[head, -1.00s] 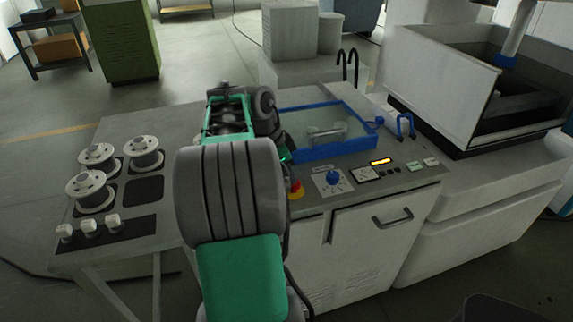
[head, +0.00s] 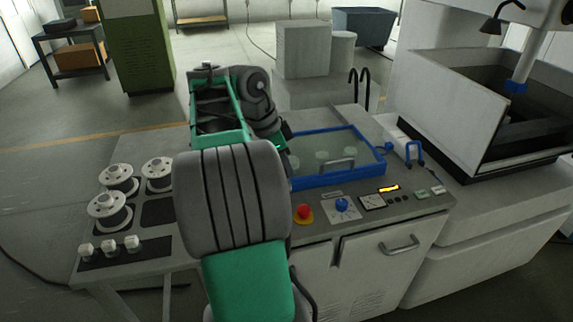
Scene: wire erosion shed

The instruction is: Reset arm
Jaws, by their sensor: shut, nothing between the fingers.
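My arm rises from the bottom centre in the head view, with a green link and a large grey ribbed joint in front. Its farther green and grey links stand above the control panel, just left of the blue-framed tank window (head: 338,181). My gripper's fingers do not show; the grey joint and farther links cover that area. No held object shows.
The panel has a red button (head: 304,213) and a blue knob (head: 342,205), close right of my arm. Wire spools (head: 109,209) stand at left. A large open machine tank (head: 445,113) is at right. A green cabinet (head: 139,45) stands behind on the floor.

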